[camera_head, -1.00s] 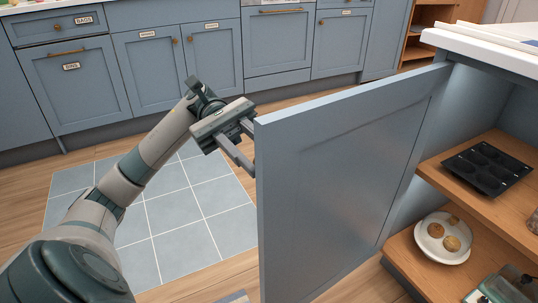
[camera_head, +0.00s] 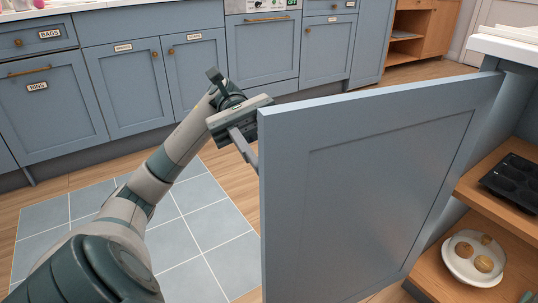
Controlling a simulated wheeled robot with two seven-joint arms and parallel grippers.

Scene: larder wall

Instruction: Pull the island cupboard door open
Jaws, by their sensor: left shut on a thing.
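The island cupboard door (camera_head: 375,185) is blue-grey and stands swung wide open on its hinge side at the right, next to the island. My left gripper (camera_head: 250,158) is at the door's free left edge, with its fingers reaching behind that edge. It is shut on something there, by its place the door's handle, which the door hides. My right gripper is not in view.
The open cupboard has wooden shelves holding a dark muffin tin (camera_head: 514,180) and a white plate (camera_head: 473,258) with several round baked items. A white-topped island counter (camera_head: 508,50) is above. Blue cabinets (camera_head: 135,85) line the back wall. Tiled floor (camera_head: 190,235) lies clear to the left.

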